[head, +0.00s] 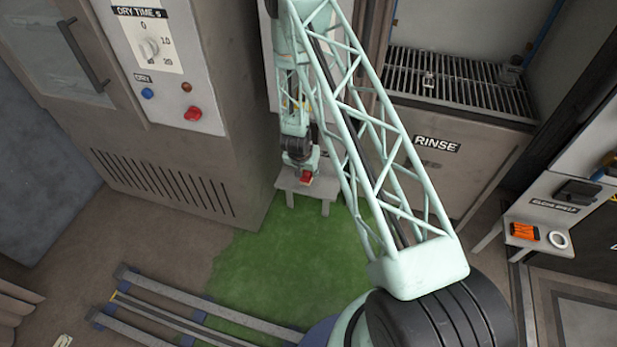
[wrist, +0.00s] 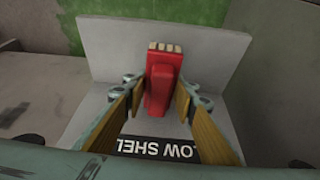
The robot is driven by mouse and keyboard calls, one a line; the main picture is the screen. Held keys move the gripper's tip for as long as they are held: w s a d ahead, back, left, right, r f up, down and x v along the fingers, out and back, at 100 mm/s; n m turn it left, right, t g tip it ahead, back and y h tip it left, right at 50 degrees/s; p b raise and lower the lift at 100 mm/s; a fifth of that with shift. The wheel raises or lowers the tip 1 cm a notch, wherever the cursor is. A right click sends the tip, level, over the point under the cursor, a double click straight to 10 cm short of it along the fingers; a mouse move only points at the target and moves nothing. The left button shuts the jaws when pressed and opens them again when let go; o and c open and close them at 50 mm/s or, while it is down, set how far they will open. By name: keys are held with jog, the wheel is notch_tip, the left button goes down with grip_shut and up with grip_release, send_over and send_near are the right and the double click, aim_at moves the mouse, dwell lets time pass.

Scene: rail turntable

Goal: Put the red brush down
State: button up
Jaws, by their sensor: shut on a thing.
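The red brush (wrist: 160,85) is between the two fingers of my gripper (wrist: 158,97) in the wrist view. It has a red body and a row of pale bristle tufts at its top end. My gripper is shut on it. The grey low shelf (wrist: 105,55) lies directly below the brush, with its label partly covered by the fingers. In the head view the brush (head: 306,178) shows small at the end of my arm, over the low shelf (head: 318,188). I cannot tell whether the brush touches the shelf.
A drying cabinet (head: 200,130) stands to the left and a rinse station (head: 450,165) to the right. Another small shelf at far right holds an orange item (head: 524,231) and a white ring (head: 558,239). Green floor (head: 290,265) lies in front, with rails (head: 170,315) at lower left.

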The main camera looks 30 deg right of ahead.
jog(key=shift+s+f+b, duration=0.15)
jog(key=shift+f+b, duration=0.15)
jog(key=shift+f, duration=1)
jog(key=shift+f, duration=0.2)
jog(key=o, duration=0.8)
jog(key=shift+w+p+v, duration=0.15)
jog(key=shift+p+v, duration=0.7)
jog(key=shift+v, duration=2.6)
jog(key=shift+w+p+v, duration=0.15)
jog(key=shift+p+v, duration=0.7)
jog(key=shift+v, duration=2.6)
jog(key=shift+r, duration=0.1)
